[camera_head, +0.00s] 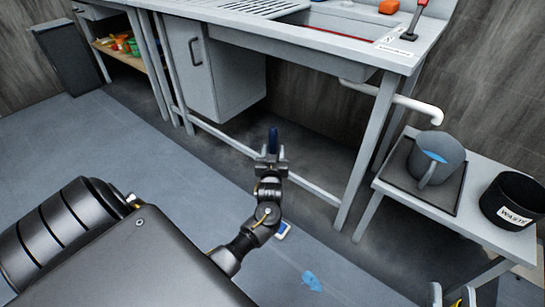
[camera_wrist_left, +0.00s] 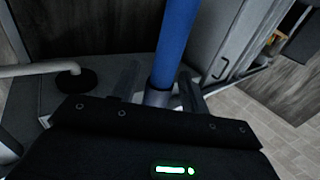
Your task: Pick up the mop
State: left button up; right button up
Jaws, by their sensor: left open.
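The mop shows as a blue pole (camera_wrist_left: 175,45) in the left wrist view, with a grey section lower down. In the head view, only a short blue upright piece (camera_head: 273,140) of it shows, at my left gripper's tip. My left gripper (camera_head: 271,157) is open, with the pole between its fingers; I cannot tell whether they touch it. The mop's lower end is not clearly visible. A small white and blue item (camera_head: 283,230) on the floor is partly hidden behind my left arm. My right gripper (camera_head: 452,297) is at the bottom right edge, its fingers apart and empty.
A grey workbench (camera_head: 285,38) with a cabinet (camera_head: 220,75) and legs stands ahead. At right, a low table (camera_head: 490,233) holds a grey jug (camera_head: 436,158) on a tray and a black waste bin (camera_head: 513,201). A blue spill (camera_head: 312,281) lies on the floor. Floor at left is clear.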

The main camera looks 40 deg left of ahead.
pick_arm(q)
grip_shut()
jog(key=shift+r, duration=0.1)
dwell(0.3)
